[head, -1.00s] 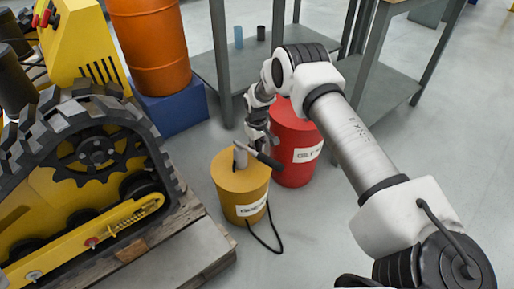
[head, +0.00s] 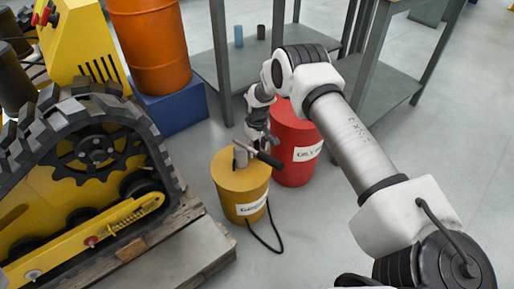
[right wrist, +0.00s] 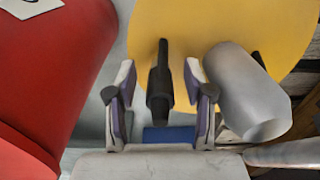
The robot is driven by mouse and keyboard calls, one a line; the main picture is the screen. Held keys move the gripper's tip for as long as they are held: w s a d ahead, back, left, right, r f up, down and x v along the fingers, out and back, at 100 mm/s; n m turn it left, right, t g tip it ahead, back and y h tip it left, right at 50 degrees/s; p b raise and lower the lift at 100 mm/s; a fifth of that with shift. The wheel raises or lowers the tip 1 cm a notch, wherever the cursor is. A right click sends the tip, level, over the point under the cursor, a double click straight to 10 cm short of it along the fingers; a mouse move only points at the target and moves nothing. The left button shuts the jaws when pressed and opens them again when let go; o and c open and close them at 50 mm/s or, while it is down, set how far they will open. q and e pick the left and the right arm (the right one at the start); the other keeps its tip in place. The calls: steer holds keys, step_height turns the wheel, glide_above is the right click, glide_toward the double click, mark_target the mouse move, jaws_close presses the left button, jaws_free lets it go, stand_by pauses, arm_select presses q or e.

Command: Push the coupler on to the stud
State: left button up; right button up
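The yellow drum (head: 238,197) stands on the floor beside the tracked carrier (head: 96,150). A grey cylinder (head: 240,155) and a dark rod-like piece, possibly the coupler (head: 268,159), are at its top, with a black hose (head: 280,240) hanging down its side. My right gripper (head: 258,143) is over the drum. In the right wrist view its fingers (right wrist: 159,100) are spread on either side of the dark piece (right wrist: 161,80), with gaps on both sides. The grey cylinder (right wrist: 248,90) is beside the right finger. I cannot identify the stud for sure; a small red-tipped fitting (head: 91,241) shows on the carrier's side. My left gripper is out of view.
A red drum (head: 293,145) stands close behind the yellow one. A grey bench (head: 222,50) and an orange barrel (head: 150,45) on a blue block (head: 180,108) are behind. A wooden pallet (head: 195,250) lies under the carrier.

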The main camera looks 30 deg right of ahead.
steer(key=shift+r, duration=0.1)
step_height(320, 180, up, 12)
steer(key=shift+f, duration=0.1)
stand_by(0.4)
